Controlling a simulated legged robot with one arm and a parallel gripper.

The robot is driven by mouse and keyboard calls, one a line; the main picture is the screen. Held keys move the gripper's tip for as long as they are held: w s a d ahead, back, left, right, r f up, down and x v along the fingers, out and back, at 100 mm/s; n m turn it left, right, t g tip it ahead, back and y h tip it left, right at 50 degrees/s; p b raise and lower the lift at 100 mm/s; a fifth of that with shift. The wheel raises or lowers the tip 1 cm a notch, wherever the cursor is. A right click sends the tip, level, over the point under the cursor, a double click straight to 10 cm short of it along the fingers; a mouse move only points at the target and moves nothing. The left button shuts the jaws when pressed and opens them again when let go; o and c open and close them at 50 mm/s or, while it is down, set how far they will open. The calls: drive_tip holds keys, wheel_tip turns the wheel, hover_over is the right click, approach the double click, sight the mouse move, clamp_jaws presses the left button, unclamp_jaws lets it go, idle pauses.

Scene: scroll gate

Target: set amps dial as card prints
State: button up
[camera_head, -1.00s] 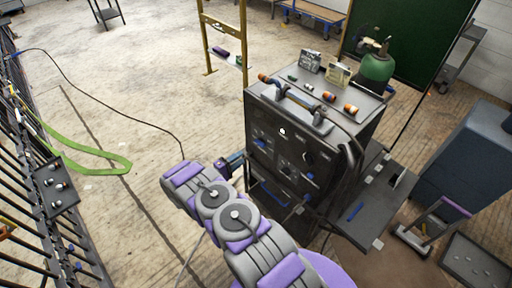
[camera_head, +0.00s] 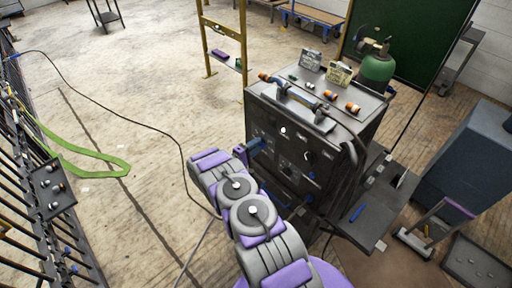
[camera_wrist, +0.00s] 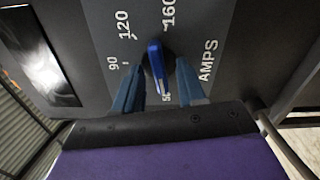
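The amps dial (camera_wrist: 160,70) is a dark knob with a blue bar, on the dark panel of the welding machine (camera_head: 290,155). In the wrist view the scale shows 90, 120, 160, AMPS and a partly hidden number below the knob. The bar stands nearly upright in the picture; which end is the pointer is hard to tell. My gripper (camera_wrist: 159,75) is open, its blue fingers on either side of the bar with gaps. In the head view my gripper (camera_head: 257,147) is at the machine's front. Two cards (camera_head: 310,60) (camera_head: 339,74) stand on top, print unreadable.
Orange-ended parts (camera_head: 352,107) and a hose lie on the machine's top. A dark side shelf (camera_head: 365,218) holds a blue item. A green gas cylinder (camera_head: 376,70) stands behind. A blue cabinet (camera_head: 465,160) is at the right. The floor at left is mostly open.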

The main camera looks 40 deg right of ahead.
drive_tip(key=shift+a, duration=0.1)
drive_tip(key=shift+c, duration=1.1)
drive_tip(key=shift+d, duration=0.2)
clamp_jaws()
drive_tip(key=shift+s+m, duration=0.1)
drive_tip(key=shift+m, duration=0.3)
drive_tip(key=m+p, duration=0.1)
drive_tip(key=m, duration=0.2)
drive_tip(key=shift+a+f, duration=0.1)
drive_tip(key=m, duration=0.3)
drive_tip(key=shift+m+b, duration=1.4)
drive_tip(key=shift+m, duration=10)
